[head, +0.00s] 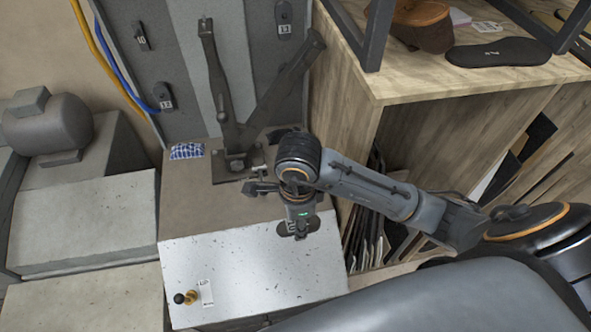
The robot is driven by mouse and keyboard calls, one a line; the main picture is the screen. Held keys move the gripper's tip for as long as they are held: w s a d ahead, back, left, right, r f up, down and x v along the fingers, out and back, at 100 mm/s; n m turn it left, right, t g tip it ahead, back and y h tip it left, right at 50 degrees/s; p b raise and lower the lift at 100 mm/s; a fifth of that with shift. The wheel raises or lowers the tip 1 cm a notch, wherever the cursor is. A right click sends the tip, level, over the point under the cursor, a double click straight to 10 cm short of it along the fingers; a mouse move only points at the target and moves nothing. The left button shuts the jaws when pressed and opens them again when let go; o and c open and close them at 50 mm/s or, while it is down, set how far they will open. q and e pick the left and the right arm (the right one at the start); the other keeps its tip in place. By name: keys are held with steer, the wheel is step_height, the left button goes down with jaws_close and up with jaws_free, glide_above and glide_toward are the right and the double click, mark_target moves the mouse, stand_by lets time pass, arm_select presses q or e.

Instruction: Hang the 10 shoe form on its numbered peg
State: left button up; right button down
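A grey panel at the top left carries dark numbered pieces. One marked 10 (141,37) is at upper left, one that looks like 12 (164,97) is below it, and another (283,18) is at the right, its number hard to read. My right gripper (300,234) points down over the pale speckled block top. A dark, flat, rounded piece (314,225) shows at its fingertips. I cannot tell whether this is the shoe form or whether the fingers are shut on it. No form marked 10 is clearly readable. My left gripper is out of view.
A metal stand with two upright bars (222,85) is before the panel. A small knob (186,298) and white tag (206,291) are on the pale block (235,265). A wooden table (400,80) at right holds a brown shoe form (422,25) and black sole (498,52).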

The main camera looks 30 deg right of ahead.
steer(key=shift+w+d+f+m, duration=0.15)
steer(key=shift+w+d+m, duration=0.05)
steer(key=shift+w+m, duration=0.1)
steer(key=w+d+f+p, duration=0.1)
steer(key=w+d+f, duration=0.1)
steer(key=w, duration=0.1)
steer(key=w+d+f+p, duration=0.1)
steer(key=w+d+f, duration=0.1)
steer(key=w+f, duration=0.1)
steer(key=w+d+f+p, duration=0.1)
steer(key=w+d+f, duration=0.1)
steer(key=w+f, duration=0.1)
steer(key=shift+w+d+f, duration=0.15)
steer(key=shift+w+d, duration=0.1)
steer(key=shift+w, duration=0.3)
steer(key=shift+w+d+f, duration=0.3)
steer(key=shift+w+f, duration=0.2)
steer(key=shift+f, duration=0.25)
step_height(320, 180, down, 3)
steer(key=shift+r+p, duration=0.1)
steer(key=shift+p, duration=0.25)
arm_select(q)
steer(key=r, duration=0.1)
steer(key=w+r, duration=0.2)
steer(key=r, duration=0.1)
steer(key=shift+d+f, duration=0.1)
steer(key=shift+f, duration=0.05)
arm_select(e)
steer(key=shift+f, duration=0.25)
